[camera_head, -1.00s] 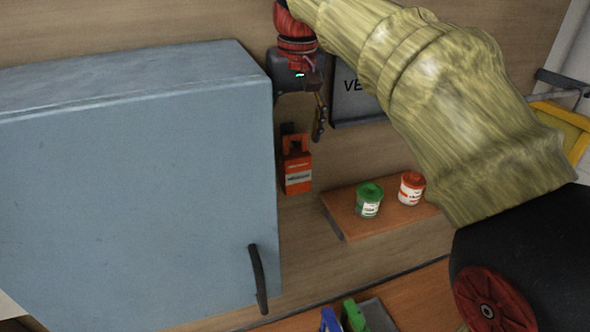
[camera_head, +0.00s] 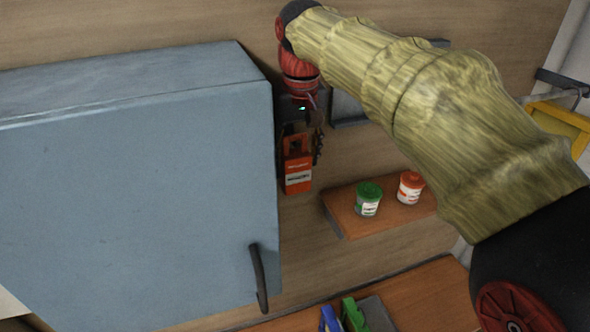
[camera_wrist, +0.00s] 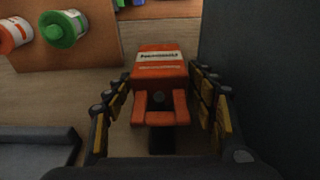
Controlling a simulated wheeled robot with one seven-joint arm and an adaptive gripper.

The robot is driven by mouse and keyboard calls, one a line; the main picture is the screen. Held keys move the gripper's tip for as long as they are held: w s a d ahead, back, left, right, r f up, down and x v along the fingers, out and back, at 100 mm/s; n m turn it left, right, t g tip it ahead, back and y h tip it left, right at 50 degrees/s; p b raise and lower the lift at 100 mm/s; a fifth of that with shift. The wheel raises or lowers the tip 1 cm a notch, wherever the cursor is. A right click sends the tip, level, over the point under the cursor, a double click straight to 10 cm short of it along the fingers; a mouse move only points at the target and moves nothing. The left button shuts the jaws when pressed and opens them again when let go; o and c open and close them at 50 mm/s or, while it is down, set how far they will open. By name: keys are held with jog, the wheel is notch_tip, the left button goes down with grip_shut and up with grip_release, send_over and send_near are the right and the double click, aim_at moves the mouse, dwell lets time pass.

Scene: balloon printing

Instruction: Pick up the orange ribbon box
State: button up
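The orange ribbon box (camera_head: 298,177) with a white label hangs against the wooden wall just right of the blue-grey cabinet. My gripper (camera_head: 303,140) is at the upper part of the box, one finger showing on its right side. In the wrist view the orange ribbon box (camera_wrist: 160,85) lies between the two open fingers of my gripper (camera_wrist: 163,108). Gaps show on both sides of the box, and no finger clearly touches it. The left finger is partly hidden in the head view.
The blue-grey cabinet (camera_head: 140,200) stands close left of the box. A small wooden shelf (camera_head: 345,222) at the right holds a green-lidded jar (camera_head: 368,198) and an orange-lidded jar (camera_head: 410,187). A grey sign panel (camera_head: 347,110) is behind my arm.

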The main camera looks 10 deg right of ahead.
jog(key=c, duration=0.9)
jog(key=shift+r, duration=0.1)
